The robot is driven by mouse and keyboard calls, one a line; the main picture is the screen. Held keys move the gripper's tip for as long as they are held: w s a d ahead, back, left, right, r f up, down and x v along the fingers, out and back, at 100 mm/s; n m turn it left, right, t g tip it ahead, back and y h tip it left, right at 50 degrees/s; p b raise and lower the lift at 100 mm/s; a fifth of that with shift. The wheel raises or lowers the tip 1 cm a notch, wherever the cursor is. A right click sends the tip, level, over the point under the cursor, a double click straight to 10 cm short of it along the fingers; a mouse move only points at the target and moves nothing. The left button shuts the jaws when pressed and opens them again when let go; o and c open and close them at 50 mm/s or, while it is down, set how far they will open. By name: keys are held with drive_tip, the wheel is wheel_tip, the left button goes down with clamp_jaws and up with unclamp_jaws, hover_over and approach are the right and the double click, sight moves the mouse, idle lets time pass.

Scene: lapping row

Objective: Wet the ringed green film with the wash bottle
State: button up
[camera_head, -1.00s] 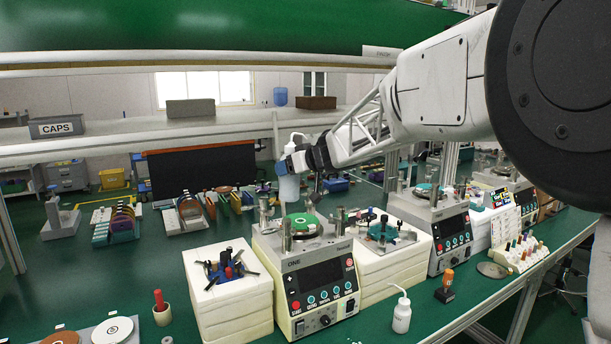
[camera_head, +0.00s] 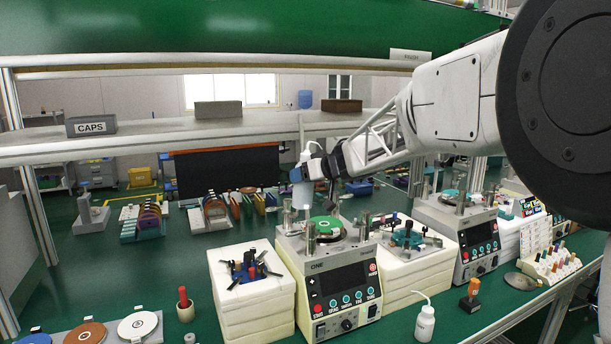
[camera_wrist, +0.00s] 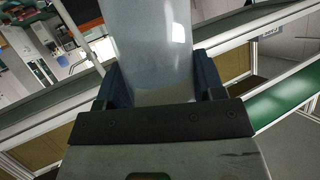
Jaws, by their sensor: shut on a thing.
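My gripper (camera_head: 312,172) is shut on a pale wash bottle (camera_head: 301,192) with a white top, held upright in the air. In the wrist view the bottle's smooth grey-blue body (camera_wrist: 155,40) stands between the dark fingers (camera_wrist: 160,90). Below and slightly right of it, a green film (camera_head: 325,225) with a pale centre lies on top of the lapping machine labelled ONE (camera_head: 343,280). The bottle is apart from the film. I cannot make out its nozzle tip, nor a separate ring marking around the film.
Metal posts (camera_head: 310,238) rise around the film. A white block with a dark fixture (camera_head: 250,315) stands left of the machine. A second white bottle (camera_head: 425,324) stands at front right. A second machine (camera_head: 475,245) is further right. A shelf (camera_head: 230,132) spans behind the arm.

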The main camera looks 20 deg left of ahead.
sight(302, 186)
drive_tip(key=s+m+g, duration=0.1)
drive_tip(key=f+m+g, duration=0.1)
drive_tip(key=shift+s+a+f+m+y, duration=0.1)
drive_tip(key=shift+s+a+m+y, duration=0.1)
drive_tip(key=shift+s+m+y, duration=0.15)
drive_tip(key=shift+w+f+m+g+y, duration=0.1)
drive_tip(key=shift+f+m+g+y, duration=0.25)
drive_tip(key=shift+m+g, duration=0.5)
drive_tip(key=shift+f+m+g+y, duration=0.3)
drive_tip(key=shift+f+m+g, duration=0.2)
drive_tip(key=shift+m, duration=0.6)
idle(0.7)
drive_tip(key=shift+n+t+h, duration=0.4)
drive_tip(key=shift+n+t, duration=0.15)
drive_tip(key=shift+n, duration=0.35)
drive_tip(key=shift+n+t, duration=0.3)
drive_tip(key=shift+n, duration=0.2)
drive_tip(key=shift+n+t+h, duration=0.3)
drive_tip(key=shift+n, duration=0.2)
